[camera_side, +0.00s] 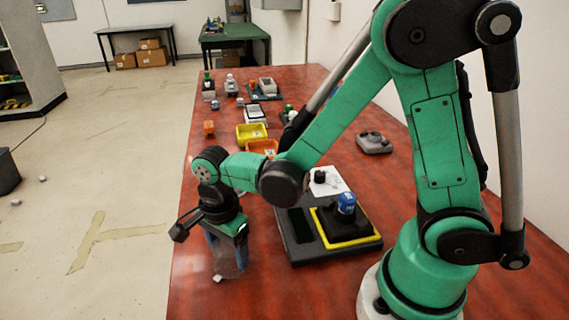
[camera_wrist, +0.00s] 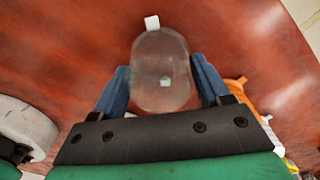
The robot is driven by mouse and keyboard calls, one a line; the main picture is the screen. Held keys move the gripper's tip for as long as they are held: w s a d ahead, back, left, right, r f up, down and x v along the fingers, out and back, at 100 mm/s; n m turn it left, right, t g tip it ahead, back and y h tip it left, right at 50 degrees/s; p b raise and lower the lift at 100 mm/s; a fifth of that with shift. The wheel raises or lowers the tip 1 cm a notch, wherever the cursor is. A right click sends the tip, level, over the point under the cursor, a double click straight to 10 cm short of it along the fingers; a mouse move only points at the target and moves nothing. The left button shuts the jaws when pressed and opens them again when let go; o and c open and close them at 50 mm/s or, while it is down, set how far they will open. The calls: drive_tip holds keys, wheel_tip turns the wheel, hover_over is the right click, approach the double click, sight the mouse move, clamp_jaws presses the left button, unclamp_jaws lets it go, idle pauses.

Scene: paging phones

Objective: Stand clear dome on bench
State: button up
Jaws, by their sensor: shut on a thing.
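The clear dome (camera_side: 229,262) is a see-through, rounded piece at the near left part of the red-brown bench (camera_side: 300,292). My gripper (camera_side: 222,248) points down over it, with its blue fingers on either side of the dome. In the wrist view the dome (camera_wrist: 160,60) sits between the two fingers (camera_wrist: 160,72), and my gripper is shut on it. A small pale patch shows on or through the dome. I cannot tell whether its lower end touches the bench.
A small white block (camera_wrist: 152,22) is at the dome's far end in the wrist view. A black base with a yellow-edged square (camera_side: 347,243) and blue-topped knob (camera_side: 346,202) stands to the right. Yellow (camera_side: 251,133) and orange (camera_side: 262,148) bins are behind. The bench's left edge is close.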

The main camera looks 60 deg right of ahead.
drive_tip(key=o, duration=1)
drive_tip(key=shift+f, duration=0.1)
wheel_tip(320, 180, up, 12)
drive_tip(key=shift+f, duration=0.25)
drive_tip(key=d+n+t, duration=0.2)
drive_tip(key=n, duration=0.4)
drive_tip(key=s+d+n+t, duration=0.1)
drive_tip(key=d+n+t, duration=0.1)
drive_tip(key=n, duration=0.4)
drive_tip(key=s+d+n+t, duration=0.1)
drive_tip(key=d+n+t, duration=0.2)
drive_tip(key=n, duration=0.3)
drive_tip(key=shift+s+r, duration=0.15)
drive_tip(key=shift+s, duration=0.05)
